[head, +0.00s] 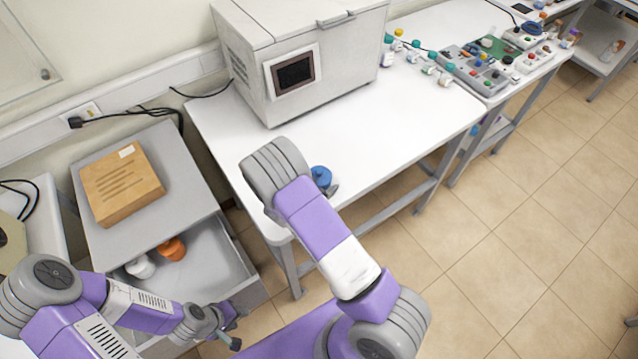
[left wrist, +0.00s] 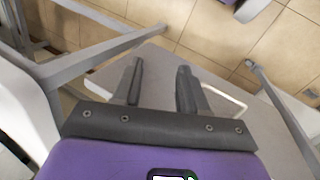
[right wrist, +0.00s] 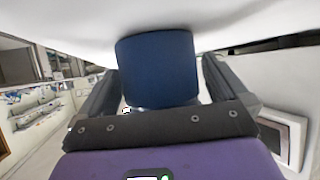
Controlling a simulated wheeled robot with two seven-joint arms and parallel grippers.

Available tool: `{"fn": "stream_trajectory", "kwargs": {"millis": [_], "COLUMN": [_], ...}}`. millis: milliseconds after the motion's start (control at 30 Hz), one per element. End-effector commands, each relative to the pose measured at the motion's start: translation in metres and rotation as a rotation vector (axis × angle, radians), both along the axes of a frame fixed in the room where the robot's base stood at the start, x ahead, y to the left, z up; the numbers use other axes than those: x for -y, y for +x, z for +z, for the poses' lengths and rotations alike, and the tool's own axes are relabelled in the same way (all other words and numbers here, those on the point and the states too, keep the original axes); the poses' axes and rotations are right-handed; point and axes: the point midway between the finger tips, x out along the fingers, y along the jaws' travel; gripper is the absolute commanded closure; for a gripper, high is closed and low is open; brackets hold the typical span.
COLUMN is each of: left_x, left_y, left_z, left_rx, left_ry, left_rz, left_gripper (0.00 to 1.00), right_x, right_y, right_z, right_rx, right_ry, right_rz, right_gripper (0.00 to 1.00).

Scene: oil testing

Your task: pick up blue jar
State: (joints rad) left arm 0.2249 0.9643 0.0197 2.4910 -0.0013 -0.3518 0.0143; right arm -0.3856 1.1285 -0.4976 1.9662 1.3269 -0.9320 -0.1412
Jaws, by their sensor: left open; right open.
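The blue jar (head: 321,176) stands on the white table in the head view, partly hidden by my right arm. In the right wrist view the blue jar (right wrist: 158,68) is between the two fingers of my right gripper (right wrist: 160,85), which is open around it. I cannot tell whether the fingers touch it. In the head view my right gripper is mostly hidden behind my arm. My left gripper (left wrist: 160,82) is open and empty, by the open drawer at the lower left of the head view (head: 222,330).
A large white machine (head: 300,60) stands on the white table (head: 400,130) behind the jar. Several small bottles (head: 430,62) are at the table's far right. An open drawer (head: 215,265) holds a white jar (head: 140,267) and an orange jar (head: 172,248). A cardboard box (head: 121,185) sits above it.

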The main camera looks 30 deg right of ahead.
Motion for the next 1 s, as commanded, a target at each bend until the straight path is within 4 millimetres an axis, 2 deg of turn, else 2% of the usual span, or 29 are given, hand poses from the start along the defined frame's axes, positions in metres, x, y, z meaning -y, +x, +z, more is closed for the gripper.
{"fn": "stream_trajectory", "kwargs": {"millis": [300,633,867,1000], "left_x": [0.000,0.000,0.000,0.000], "left_y": [0.000,0.000,0.000,0.000], "left_z": [0.000,0.000,0.000,0.001], "left_rx": [0.000,0.000,0.000,0.000], "left_ry": [0.000,0.000,0.000,0.000], "left_rz": [0.000,0.000,0.000,0.000], "left_gripper": [0.57,0.57,0.57,0.57], "right_x": [0.004,0.004,0.004,0.004], "right_y": [0.002,0.002,0.003,0.003], "right_z": [-0.003,-0.003,-0.001,0.014], "right_rx": [0.000,0.000,0.002,0.005], "right_ry": [0.000,0.000,0.000,0.001], "right_rz": [0.001,0.001,0.001,0.001], "right_gripper": [0.02,0.52,0.52,0.52]}}
